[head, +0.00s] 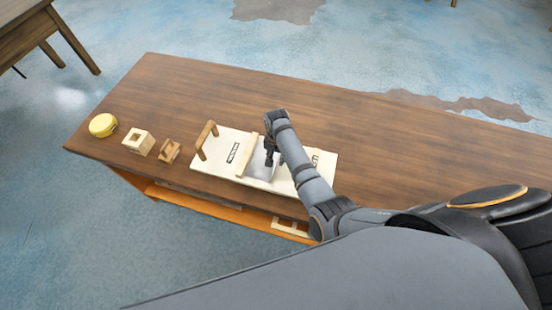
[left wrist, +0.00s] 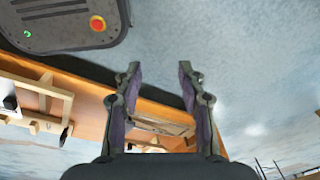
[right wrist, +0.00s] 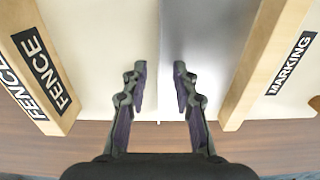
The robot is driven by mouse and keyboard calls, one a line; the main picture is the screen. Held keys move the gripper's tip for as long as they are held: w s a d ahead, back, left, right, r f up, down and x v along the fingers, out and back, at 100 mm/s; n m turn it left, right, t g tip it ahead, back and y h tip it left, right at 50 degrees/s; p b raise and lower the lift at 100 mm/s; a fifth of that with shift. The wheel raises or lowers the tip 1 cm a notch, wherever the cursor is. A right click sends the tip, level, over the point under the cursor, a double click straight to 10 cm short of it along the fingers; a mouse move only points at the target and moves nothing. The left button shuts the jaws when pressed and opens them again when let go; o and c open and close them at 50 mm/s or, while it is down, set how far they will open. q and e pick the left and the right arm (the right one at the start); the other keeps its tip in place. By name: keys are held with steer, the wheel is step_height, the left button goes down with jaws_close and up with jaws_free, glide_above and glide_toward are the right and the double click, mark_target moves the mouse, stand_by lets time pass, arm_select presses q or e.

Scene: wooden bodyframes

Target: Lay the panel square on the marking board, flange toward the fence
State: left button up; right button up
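The cream marking board (head: 222,166) lies on the bench. A grey metal panel (head: 259,171) lies on it under my right gripper (head: 269,158), between two wooden bars. The bar labelled FENCE (right wrist: 45,75) is left in the right wrist view; the plain bar (right wrist: 262,65) is right, beside the panel (right wrist: 210,40). The panel's edge runs between the right fingertips, which stand apart on either side of it. Whether they touch it, and where its flange is, I cannot tell. My left gripper (left wrist: 159,68) is open and empty, away from the board.
A wooden handle (head: 205,137) rises from the board's left end. Left of it stand a small brown block (head: 170,151), a pale hollow block (head: 138,141) and a yellow round thing (head: 103,125). The bench top (head: 230,85) is clear behind the board.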

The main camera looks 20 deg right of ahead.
step_height(320, 180, up, 8)
steer(key=p, duration=0.6)
steer(key=shift+f+p, duration=0.25)
steer(key=shift+p, duration=0.05)
steer(key=shift+r, duration=2.1)
steer(key=shift+s, duration=0.1)
